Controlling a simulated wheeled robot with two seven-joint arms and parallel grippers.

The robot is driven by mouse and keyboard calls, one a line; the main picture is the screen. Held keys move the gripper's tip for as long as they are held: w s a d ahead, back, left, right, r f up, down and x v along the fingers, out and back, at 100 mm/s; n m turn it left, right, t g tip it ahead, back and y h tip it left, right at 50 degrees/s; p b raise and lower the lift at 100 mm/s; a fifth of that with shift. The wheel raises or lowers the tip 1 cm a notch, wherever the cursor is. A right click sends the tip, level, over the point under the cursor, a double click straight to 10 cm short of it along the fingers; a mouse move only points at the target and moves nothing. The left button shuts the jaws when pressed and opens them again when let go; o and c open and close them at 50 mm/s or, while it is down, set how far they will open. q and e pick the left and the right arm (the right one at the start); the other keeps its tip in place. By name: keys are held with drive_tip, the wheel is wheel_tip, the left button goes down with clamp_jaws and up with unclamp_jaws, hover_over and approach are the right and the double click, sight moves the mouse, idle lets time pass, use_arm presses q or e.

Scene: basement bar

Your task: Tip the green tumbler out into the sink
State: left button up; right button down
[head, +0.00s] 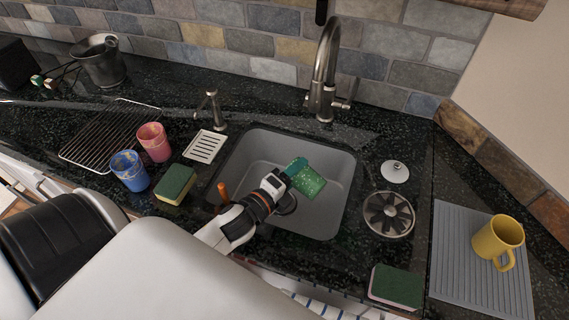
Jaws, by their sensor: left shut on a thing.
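The green tumbler (311,183) is over the grey sink (338,217), tilted well onto its side. My left gripper (288,174) is shut on it, reaching in from the lower left over the basin. The tumbler's mouth and contents are hard to make out, and no liquid is visible. The dark drain of the sink (286,205) shows partly beside the gripper. My right gripper is not in view.
A blue tumbler (130,171), a pink tumbler (154,142) and a sponge (175,184) stand left of the sink. The tall faucet (325,75) rises behind it. A round strainer (388,214), another sponge (396,287) and a yellow mug (497,240) are right.

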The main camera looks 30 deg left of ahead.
use_arm(q)
drive_tip(key=shift+a+r+n+p, duration=0.2)
drive_tip(key=shift+r+n+p, duration=0.1)
drive_tip(key=shift+n+p, duration=0.5)
idle(0.5)
drive_tip(key=shift+a+r+n+h+p, duration=0.1)
drive_tip(key=shift+n+h+p, duration=0.2)
drive_tip(key=shift+n+p, duration=0.1)
drive_tip(key=shift+w+a+r+n+p, duration=0.1)
drive_tip(key=shift+a+n+p, duration=0.2)
drive_tip(key=shift+n+p, duration=0.35)
drive_tip(key=n+p, duration=0.1)
drive_tip(key=n, duration=0.1)
drive_tip(key=a+n+h+p, duration=0.1)
drive_tip(key=n, duration=0.1)
drive_tip(key=a+r+n+p, duration=0.1)
drive_tip(key=n, duration=0.2)
drive_tip(key=shift+w+a+h+p, duration=0.15)
drive_tip(key=shift+a+h+p, duration=0.1)
drive_tip(key=shift+h+p, duration=0.1)
